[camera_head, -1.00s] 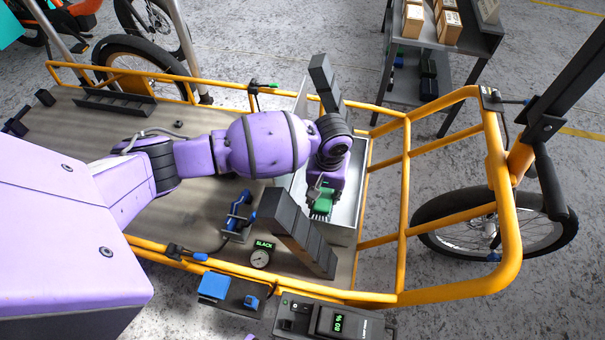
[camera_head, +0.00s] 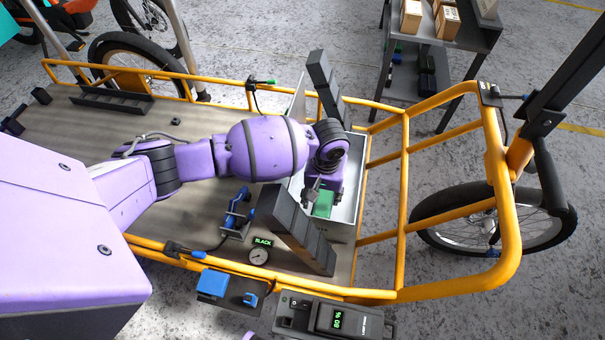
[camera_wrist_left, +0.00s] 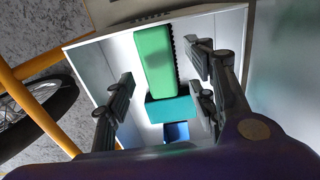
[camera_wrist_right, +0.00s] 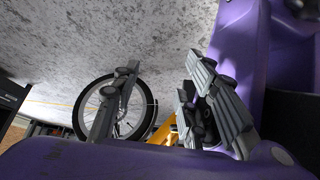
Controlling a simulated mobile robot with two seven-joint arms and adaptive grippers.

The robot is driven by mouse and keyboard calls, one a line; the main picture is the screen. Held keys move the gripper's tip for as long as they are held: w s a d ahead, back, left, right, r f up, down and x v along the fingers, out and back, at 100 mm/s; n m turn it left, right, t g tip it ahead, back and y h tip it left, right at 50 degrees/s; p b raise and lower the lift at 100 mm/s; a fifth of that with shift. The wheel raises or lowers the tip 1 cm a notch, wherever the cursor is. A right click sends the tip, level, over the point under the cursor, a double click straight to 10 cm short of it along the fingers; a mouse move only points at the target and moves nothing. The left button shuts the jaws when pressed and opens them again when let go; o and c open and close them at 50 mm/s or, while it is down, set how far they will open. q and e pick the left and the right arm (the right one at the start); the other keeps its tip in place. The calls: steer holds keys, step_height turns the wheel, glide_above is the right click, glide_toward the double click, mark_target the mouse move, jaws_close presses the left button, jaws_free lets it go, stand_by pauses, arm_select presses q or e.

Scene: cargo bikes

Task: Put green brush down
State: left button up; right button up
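The green brush (camera_head: 322,204), a long green block with a dark bristle edge, is inside the open grey metal box (camera_head: 345,230) on the cargo bed. It also shows in the left wrist view (camera_wrist_left: 154,62), beyond and between the finger tips. My left gripper (camera_wrist_left: 160,78) is open over the box, with a wide gap between its fingers and no visible grip on the brush. In the head view, my left wrist partly covers the brush. My right gripper (camera_wrist_right: 155,92) is open and empty, facing the floor and a wheel; its fingers do not show in the head view.
A teal block (camera_wrist_left: 170,109) and a blue block (camera_wrist_left: 177,132) lie in the box near the brush. A dark slatted strap or ramp (camera_head: 298,235) stands by its front side. Yellow rails (camera_head: 440,290) surround the bed. A gauge (camera_head: 259,256) stands left of the box.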

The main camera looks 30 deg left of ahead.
mark_target(322, 205)
arm_select(q)
steer(key=shift+w+r, duration=0.15)
steer(key=shift+r, duration=0.4)
step_height(322, 205, up, 12)
steer(key=p, duration=0.4)
steer(key=shift+r, duration=0.15)
